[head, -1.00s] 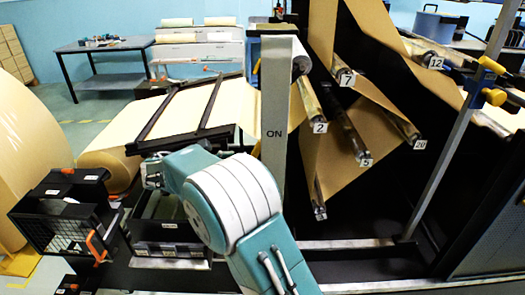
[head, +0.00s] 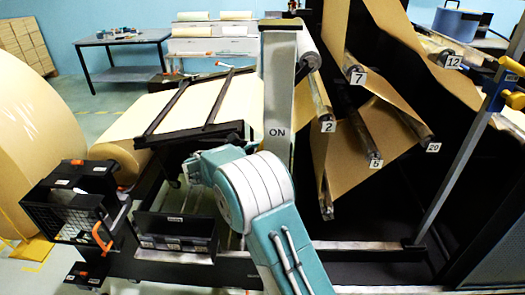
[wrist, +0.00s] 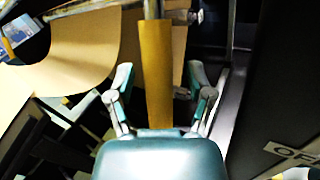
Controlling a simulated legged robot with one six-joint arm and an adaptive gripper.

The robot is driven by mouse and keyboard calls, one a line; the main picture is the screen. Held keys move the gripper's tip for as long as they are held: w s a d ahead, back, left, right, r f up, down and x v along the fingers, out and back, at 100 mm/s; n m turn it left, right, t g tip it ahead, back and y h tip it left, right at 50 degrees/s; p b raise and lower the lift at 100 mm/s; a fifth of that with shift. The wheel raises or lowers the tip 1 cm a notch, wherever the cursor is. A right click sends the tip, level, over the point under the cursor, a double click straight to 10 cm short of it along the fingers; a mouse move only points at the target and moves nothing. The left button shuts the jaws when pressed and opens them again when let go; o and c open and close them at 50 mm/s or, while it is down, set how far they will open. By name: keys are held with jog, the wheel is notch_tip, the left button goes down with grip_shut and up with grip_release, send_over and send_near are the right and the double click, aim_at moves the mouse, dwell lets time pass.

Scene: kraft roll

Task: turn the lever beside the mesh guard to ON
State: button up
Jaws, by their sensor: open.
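My gripper (wrist: 160,76) is open in the wrist view, one finger on each side of a yellow-brown bar (wrist: 155,92) with a metal end. I see no clear contact, and cannot tell whether this bar is the lever. A white OFF label (wrist: 290,152) is on a dark surface at the lower right there. In the head view a black box with a mesh front (head: 72,222) stands at the left, with an orange handle (head: 102,238) at its right side. A grey post (head: 277,100) carries the word ON. My gripper is hidden behind my arm in that view.
A large paper roll (head: 22,135) stands at the far left. A black tray (head: 175,228) is left of my arm. Numbered rollers (head: 366,140) with brown paper project on the right, before a slanted metal bar (head: 462,155). A table (head: 125,38) stands at the back.

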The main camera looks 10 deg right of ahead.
jog(key=shift+w+d, duration=0.1)
jog(key=shift+d, duration=0.1)
jog(key=shift+a, duration=0.5)
jog(key=shift+d, duration=0.15)
jog(key=c, duration=0.9)
jog(key=shift+d, duration=0.15)
grip_shut()
